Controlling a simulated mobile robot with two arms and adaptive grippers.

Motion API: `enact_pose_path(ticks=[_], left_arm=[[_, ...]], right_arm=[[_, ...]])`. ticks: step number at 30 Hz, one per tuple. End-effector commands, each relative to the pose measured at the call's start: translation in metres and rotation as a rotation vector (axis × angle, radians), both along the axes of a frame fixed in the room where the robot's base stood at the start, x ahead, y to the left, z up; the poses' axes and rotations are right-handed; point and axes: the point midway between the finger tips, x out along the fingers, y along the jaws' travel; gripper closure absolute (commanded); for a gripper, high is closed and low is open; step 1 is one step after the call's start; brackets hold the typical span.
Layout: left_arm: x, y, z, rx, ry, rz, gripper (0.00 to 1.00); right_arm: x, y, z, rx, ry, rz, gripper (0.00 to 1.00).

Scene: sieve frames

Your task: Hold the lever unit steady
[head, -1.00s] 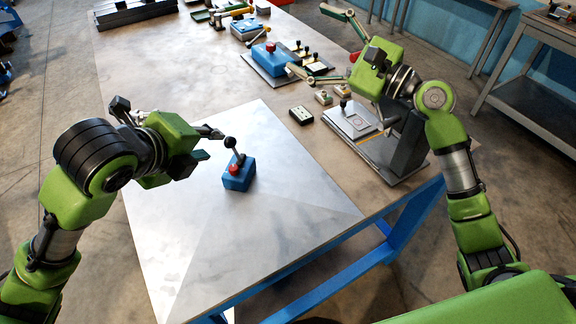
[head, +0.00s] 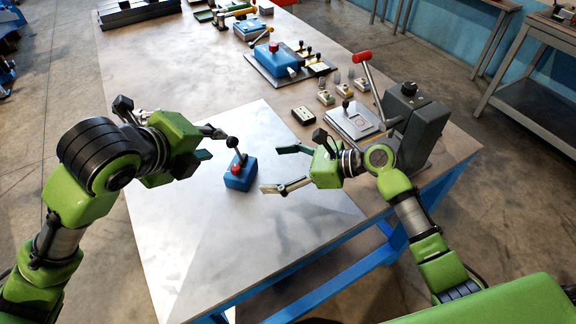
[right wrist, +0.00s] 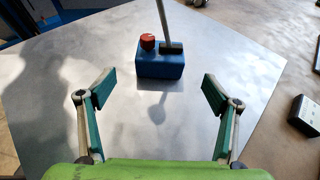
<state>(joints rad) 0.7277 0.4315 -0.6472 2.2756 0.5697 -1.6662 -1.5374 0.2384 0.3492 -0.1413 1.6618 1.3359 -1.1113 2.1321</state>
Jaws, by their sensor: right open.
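The lever unit (head: 239,176) is a small blue box with a red knob and a black-balled lever, standing on the bright metal sheet. In the right wrist view the lever unit (right wrist: 161,64) is upright ahead of the fingers, its lever top out of frame. My right gripper (head: 276,169) is open to the right of the box, apart from it. Its two fingers (right wrist: 158,92) show wide apart with nothing between them. My left gripper (head: 208,143) is at the upper left of the unit, its fingers parted near the lever; the box is not between them.
A grey press with a red-handled lever (head: 410,120) stands at the right table edge. A small dark box (head: 302,115) and a larger blue unit (head: 274,62) lie further back. The metal sheet (head: 200,270) in front is clear.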

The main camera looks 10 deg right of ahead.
Motion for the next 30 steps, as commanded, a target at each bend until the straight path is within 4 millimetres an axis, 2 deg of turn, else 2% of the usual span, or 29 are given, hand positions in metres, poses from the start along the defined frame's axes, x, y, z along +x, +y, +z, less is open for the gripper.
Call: enact_pose_path(ticks=[1, 7, 15, 21, 28, 29, 30], left_arm=[[0.000, 0.000, 0.000, 0.000, 0.000, 0.000, 0.72], [0.000, 0.000, 0.000, 0.000, 0.000, 0.000, 0.72], [0.000, 0.000, 0.000, 0.000, 0.000, 0.000, 0.72], [0.000, 0.000, 0.000, 0.000, 0.000, 0.000, 0.72], [0.000, 0.000, 0.000, 0.000, 0.000, 0.000, 0.72], [0.000, 0.000, 0.000, 0.000, 0.000, 0.000, 0.72], [0.000, 0.000, 0.000, 0.000, 0.000, 0.000, 0.72]], right_arm=[[0.005, 0.010, -0.004, 0.003, 0.001, 0.002, 0.18], [0.022, 0.043, -0.018, 0.002, 0.000, 0.002, 0.18], [0.040, 0.074, -0.033, 0.000, -0.001, 0.000, 0.18], [0.044, 0.082, -0.038, -0.001, -0.002, 0.001, 0.18], [0.044, 0.082, -0.038, -0.001, -0.003, 0.000, 0.18], [0.044, 0.082, -0.038, -0.001, -0.003, 0.000, 0.21], [0.044, 0.082, -0.038, -0.001, -0.003, 0.000, 0.31]])
